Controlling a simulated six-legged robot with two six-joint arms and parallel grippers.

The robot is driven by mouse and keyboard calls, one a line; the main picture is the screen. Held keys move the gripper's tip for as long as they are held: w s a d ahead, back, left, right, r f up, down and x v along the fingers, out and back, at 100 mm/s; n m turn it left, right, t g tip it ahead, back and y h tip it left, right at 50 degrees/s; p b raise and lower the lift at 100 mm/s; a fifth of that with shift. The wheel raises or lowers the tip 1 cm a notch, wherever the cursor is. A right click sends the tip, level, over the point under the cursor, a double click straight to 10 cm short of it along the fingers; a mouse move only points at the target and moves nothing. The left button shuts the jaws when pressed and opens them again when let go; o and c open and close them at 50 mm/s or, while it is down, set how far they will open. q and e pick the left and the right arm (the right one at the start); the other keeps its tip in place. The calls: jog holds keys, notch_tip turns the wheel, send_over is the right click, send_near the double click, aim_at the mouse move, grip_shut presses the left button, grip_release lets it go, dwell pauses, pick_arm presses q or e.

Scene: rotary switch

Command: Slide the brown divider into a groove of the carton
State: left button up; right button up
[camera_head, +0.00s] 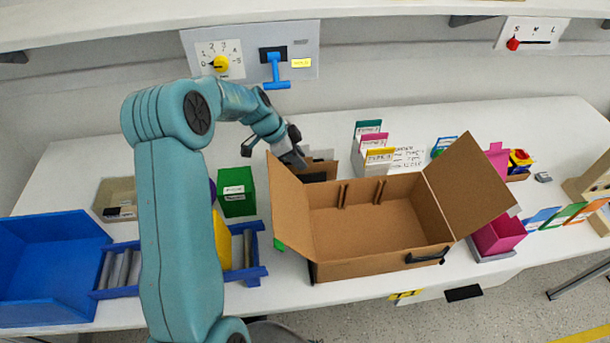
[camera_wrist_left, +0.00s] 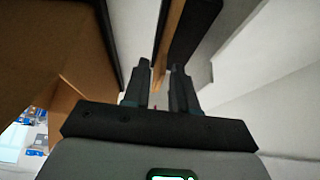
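The open brown carton (camera_head: 372,228) stands at the middle of the table, flaps spread. Pairs of thin upright strips forming a groove (camera_head: 379,192) show on its far inner wall. Behind the carton, partly hidden by its left flap, is a brown piece (camera_head: 322,166) with a dark part, likely the divider in a holder. My left gripper (camera_head: 292,158) is just left of it, behind the flap. In the left wrist view, my left fingers (camera_wrist_left: 160,72) are apart, and a thin brown edge (camera_wrist_left: 167,45) runs down toward the gap between them. Contact cannot be told. My right gripper is not visible.
The carton's left flap (camera_head: 290,210) rises close to my left gripper. Card files (camera_head: 372,142) stand behind the carton. A green box (camera_head: 236,190) and blue bins (camera_head: 45,262) are left; pink boxes (camera_head: 498,234) are right. A switch panel (camera_head: 250,55) is on the wall.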

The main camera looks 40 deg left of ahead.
pick_arm(q)
jog(key=shift+s+d+r, duration=0.1)
jog(key=shift+c, duration=0.6)
grip_shut()
jog(key=shift+w, duration=0.2)
jog(key=shift+s, duration=0.1)
